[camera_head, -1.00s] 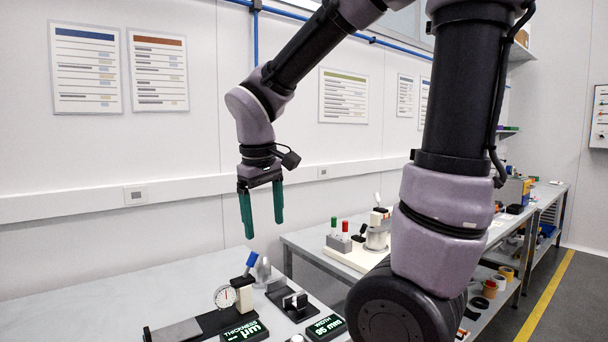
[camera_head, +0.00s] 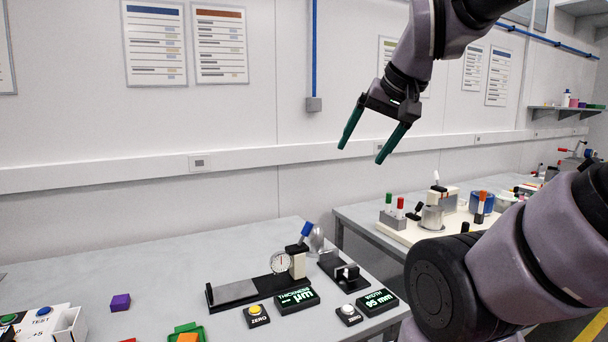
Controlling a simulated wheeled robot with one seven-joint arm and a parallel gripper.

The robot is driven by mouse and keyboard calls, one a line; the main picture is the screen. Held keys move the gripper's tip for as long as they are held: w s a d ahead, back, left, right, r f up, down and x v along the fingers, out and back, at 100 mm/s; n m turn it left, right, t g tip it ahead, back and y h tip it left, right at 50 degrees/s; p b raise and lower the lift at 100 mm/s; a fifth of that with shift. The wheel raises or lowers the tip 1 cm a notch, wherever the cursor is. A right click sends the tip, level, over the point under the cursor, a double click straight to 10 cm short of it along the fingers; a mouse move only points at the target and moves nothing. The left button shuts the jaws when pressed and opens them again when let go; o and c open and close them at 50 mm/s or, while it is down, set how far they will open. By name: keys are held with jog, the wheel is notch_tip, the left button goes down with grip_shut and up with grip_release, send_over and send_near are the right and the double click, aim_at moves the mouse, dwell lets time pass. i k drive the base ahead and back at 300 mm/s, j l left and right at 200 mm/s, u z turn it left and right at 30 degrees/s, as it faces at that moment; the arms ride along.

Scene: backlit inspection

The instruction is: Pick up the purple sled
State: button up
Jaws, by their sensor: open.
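A small purple block-like piece (camera_head: 120,302) lies on the grey table at the left, and it is the only purple loose thing I see there. Its exact shape is too small to make out. My gripper (camera_head: 362,155) is open and empty, with its two green fingers spread apart. It hangs high in front of the wall, far to the right of the purple piece and well above the table, touching nothing.
A thickness gauge with a dial (camera_head: 281,262) and a width gauge (camera_head: 345,272) stand on the table's right part. A green tray (camera_head: 186,328) and a white open box (camera_head: 70,328) are at the front left. The table's back left is clear.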

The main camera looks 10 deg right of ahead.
aim_at(119, 303)
jog(key=u, duration=1.25)
jog(key=j+z, duration=0.1)
jog(key=z, duration=0.85)
jog(key=j+z, duration=0.45)
jog(key=k+j+z, duration=0.15)
jog(key=j+z, duration=0.3)
jog(key=k+j+z, duration=0.15)
jog(key=j+z, duration=0.25)
jog(key=k+j, duration=0.2)
jog(key=j, duration=0.15)
jog(key=k+j+z, duration=0.1)
jog(key=j, duration=0.25)
jog(key=k+j, duration=0.45)
jog(key=j, duration=0.25)
jog(key=z, duration=0.05)
